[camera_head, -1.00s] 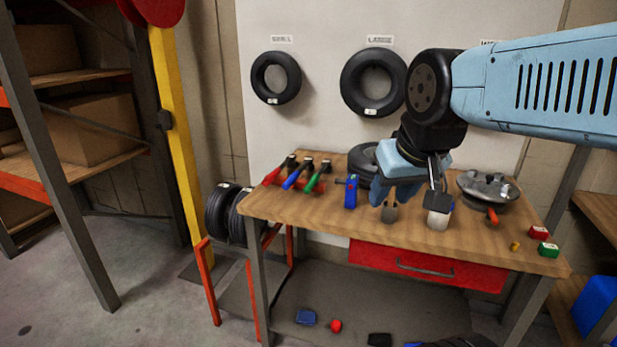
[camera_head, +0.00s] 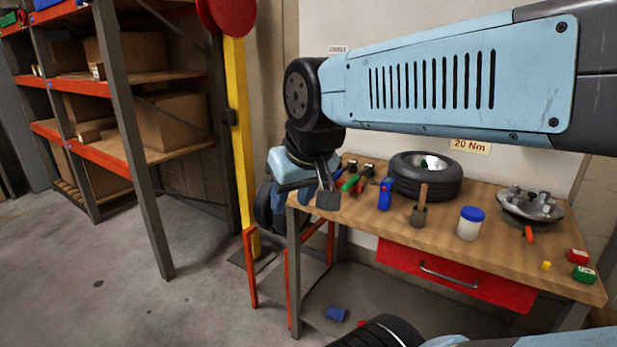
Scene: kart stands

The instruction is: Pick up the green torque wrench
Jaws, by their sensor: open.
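The green torque wrench (camera_head: 351,183) lies on the left part of the wooden workbench (camera_head: 455,235), its dark head pointing toward the back wall. My gripper (camera_head: 309,204) is open and hangs at the bench's left edge, left of the green wrench in the picture and apart from it. One grey finger shows clearly; the other is hard to make out. The gripper and wrist hide most of the other wrenches, which lie left of the green one.
A blue tool (camera_head: 385,195) stands right of the green wrench. A tyre (camera_head: 427,178), a blue-lidded jar (camera_head: 470,223) and a round metal part (camera_head: 530,207) are farther right. A yellow post (camera_head: 240,150) and shelves (camera_head: 150,110) stand left. The floor at left is clear.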

